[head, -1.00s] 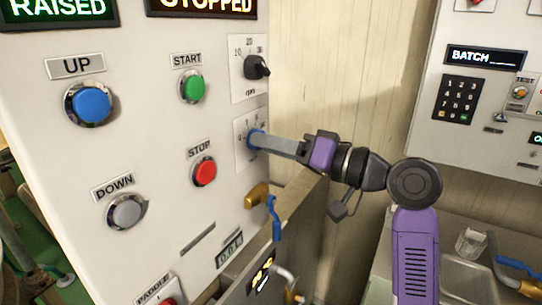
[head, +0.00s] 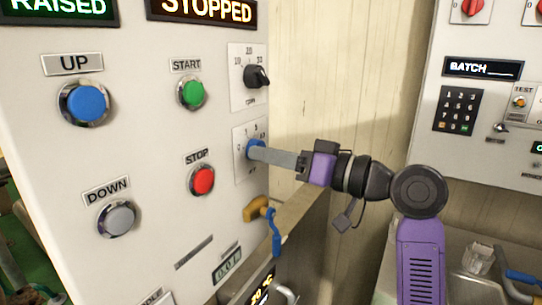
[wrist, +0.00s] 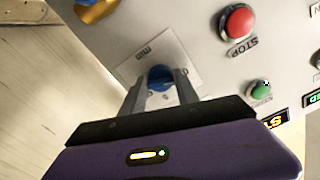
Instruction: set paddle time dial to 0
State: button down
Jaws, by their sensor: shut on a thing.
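The paddle time dial (head: 249,147) is a small blue knob on a white scale plate (head: 241,172) at the right edge of the white panel. In the wrist view the blue dial (wrist: 160,77) sits between my two fingers, with "min" printed on the plate beside it. My gripper (head: 258,151) is shut on the dial, its fingers reaching it from the right. The fingers hide much of the dial in the head view, and I cannot read its pointer. Some scale figures show, with a 0 at the lower left of the plate.
A black rpm knob (head: 257,76) sits just above the dial. The red STOP button (head: 202,180) and green START button (head: 191,93) are to its left. A brass and blue handle (head: 259,209) sticks out just below, above a metal wall (head: 312,235).

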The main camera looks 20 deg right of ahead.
jog(key=c, duration=0.9)
grip_release()
jog(key=shift+f, duration=0.1)
jog(key=shift+s+d, duration=0.1)
jog(key=v, duration=0.7)
jog(key=shift+s+d+b, duration=0.2)
jog(key=shift+s+b, duration=0.05)
jog(key=shift+b, duration=0.1)
